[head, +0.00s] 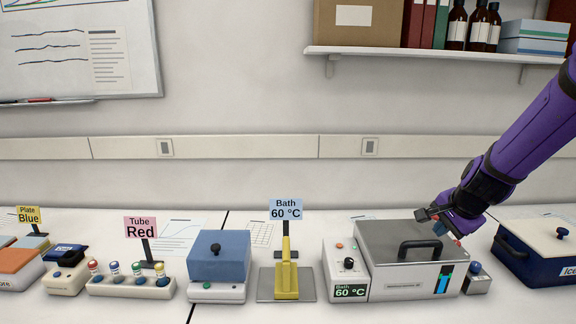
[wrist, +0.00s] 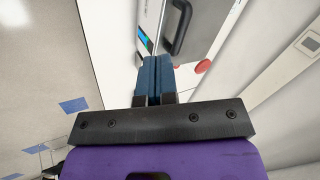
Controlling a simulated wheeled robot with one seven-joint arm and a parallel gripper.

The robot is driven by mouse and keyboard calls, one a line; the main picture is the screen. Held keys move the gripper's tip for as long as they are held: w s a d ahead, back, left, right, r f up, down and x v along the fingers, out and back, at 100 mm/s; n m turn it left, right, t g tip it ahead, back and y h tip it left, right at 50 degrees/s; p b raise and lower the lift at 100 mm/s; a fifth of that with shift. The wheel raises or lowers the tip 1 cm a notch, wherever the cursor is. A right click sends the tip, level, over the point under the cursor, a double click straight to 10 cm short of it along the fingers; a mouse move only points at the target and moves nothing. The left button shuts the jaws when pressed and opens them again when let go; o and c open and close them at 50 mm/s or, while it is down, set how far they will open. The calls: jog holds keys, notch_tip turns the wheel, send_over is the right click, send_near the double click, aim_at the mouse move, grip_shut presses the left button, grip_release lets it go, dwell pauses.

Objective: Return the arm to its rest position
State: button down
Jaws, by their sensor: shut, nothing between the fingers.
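My purple arm reaches in from the right in the head view. My gripper (head: 446,229) is over the right end of the steel water bath (head: 405,288), whose lid with a black handle (head: 420,248) is closed. In the wrist view the blue fingers of my gripper (wrist: 154,62) are together with nothing between them. The bath (wrist: 208,62) and its handle (wrist: 177,27) lie just past the fingertips there. Whether the fingers touch the bath cannot be told.
A small box with a knob (head: 477,279) stands right of the bath, then a dark blue ice box (head: 540,262). Left are a yellow stand (head: 287,276), a blue-lidded block (head: 219,258) and a tube rack (head: 130,287). A wall shelf (head: 430,52) hangs above. The air between is free.

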jog(key=s+a+r+n, duration=0.3)
jog(key=s+r+n, duration=0.4)
jog(key=s, duration=0.6)
jog(key=s+a+r+n, duration=0.3)
jog(key=s+r+n, duration=0.3)
jog(key=s+r, duration=0.4)
jog(key=s, duration=0.2)
jog(key=shift+s+a+r+n+h, duration=0.15)
jog(key=shift+s+a+n+h, duration=0.15)
jog(key=shift+s+a+n, duration=0.1)
